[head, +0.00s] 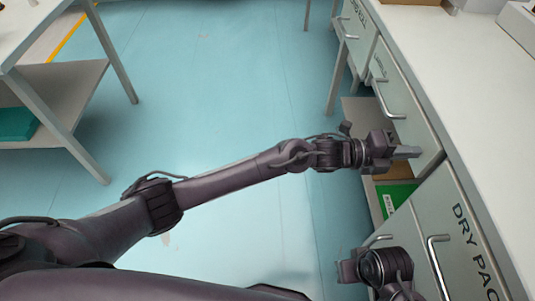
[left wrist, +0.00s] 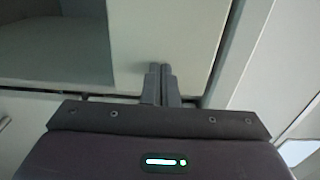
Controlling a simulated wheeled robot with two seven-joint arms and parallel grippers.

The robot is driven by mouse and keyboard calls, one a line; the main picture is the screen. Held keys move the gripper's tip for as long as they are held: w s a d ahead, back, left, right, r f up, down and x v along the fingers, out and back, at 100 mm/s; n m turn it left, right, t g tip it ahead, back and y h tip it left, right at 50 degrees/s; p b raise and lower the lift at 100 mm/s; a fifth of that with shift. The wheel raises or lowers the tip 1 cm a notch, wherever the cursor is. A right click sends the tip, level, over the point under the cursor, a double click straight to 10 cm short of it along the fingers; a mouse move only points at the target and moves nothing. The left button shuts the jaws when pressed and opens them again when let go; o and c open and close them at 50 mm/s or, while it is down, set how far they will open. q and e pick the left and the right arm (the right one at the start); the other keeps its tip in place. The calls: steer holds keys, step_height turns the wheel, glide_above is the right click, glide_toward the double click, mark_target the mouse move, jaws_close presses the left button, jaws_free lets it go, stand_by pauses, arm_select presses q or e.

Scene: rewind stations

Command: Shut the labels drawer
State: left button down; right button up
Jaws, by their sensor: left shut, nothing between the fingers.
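The drawer with the partly readable label (head: 379,66), which appears to be the labels drawer, has a pale grey front and a bar handle (head: 388,100) under the right-hand counter. My left gripper (head: 416,152) is shut and empty, with its fingertips at the lower near part of that front, away from the handle. In the left wrist view the closed fingers (left wrist: 160,72) point at a pale panel (left wrist: 165,30); I cannot tell whether they touch it. How far the drawer stands out is unclear. My right gripper (head: 348,268) shows partly at the bottom; its fingers are unclear.
The front marked "DRY PAC" (head: 455,260) with a bar handle (head: 437,265) stands nearer. A green item (head: 397,195) lies low under the counter. Another drawer front (head: 357,25) is farther back. A shelved table (head: 65,85) stands left; blue floor between is open.

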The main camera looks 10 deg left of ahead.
arm_select(q)
steer(key=shift+d+r, duration=0.1)
steer(key=shift+r, duration=0.2)
